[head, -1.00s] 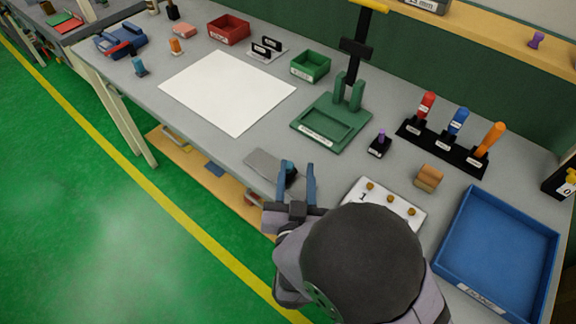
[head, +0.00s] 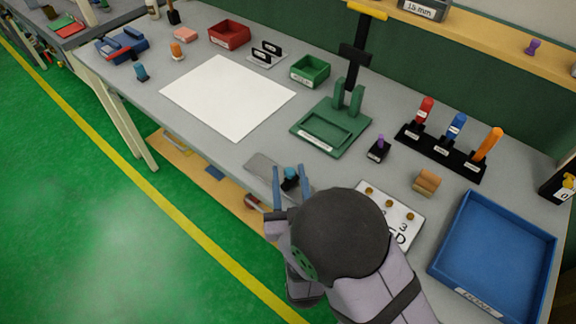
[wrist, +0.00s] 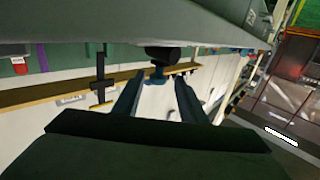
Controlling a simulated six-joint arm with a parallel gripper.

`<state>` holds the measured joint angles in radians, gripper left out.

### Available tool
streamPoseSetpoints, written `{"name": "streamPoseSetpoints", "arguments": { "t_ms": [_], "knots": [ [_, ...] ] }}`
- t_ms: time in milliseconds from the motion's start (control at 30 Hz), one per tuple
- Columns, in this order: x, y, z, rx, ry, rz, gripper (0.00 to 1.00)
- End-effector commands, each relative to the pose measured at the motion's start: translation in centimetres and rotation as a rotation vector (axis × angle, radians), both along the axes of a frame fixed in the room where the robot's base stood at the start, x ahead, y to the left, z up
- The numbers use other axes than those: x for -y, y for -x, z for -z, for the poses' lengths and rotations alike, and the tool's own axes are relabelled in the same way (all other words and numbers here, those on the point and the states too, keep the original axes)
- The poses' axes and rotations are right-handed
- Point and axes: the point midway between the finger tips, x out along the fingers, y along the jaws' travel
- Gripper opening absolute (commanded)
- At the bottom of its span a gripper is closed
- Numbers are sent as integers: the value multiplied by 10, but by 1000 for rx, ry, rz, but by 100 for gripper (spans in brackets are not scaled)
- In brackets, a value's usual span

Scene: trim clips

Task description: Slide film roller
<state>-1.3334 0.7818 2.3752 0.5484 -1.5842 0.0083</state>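A small black piece with a teal knob (head: 290,173) stands on or against a flat grey plate (head: 262,163) near the front edge of the bench. I take it to be the film roller, but no label shows. My gripper (head: 291,180) is open, one finger on either side of the piece. In the wrist view the teal knob (wrist: 157,74) shows between and just beyond the fingertips (wrist: 158,80), with dark gaps to both fingers. My arm hides part of the plate's right side.
A white numbered board with brass knobs (head: 402,230) lies just right of my gripper, partly hidden. A white sheet (head: 228,95) lies behind left.

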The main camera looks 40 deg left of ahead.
Motion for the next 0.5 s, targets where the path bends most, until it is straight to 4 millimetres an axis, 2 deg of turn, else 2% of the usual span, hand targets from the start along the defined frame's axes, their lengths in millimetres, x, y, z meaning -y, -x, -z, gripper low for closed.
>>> {"name": "streamPoseSetpoints", "arguments": {
  "t_ms": [200, 500],
  "knots": [
    [-13, -13, 0, 0, 1, 1, 38],
    [-16, -15, 0, 1, 1, -1, 38]
  ]
}}
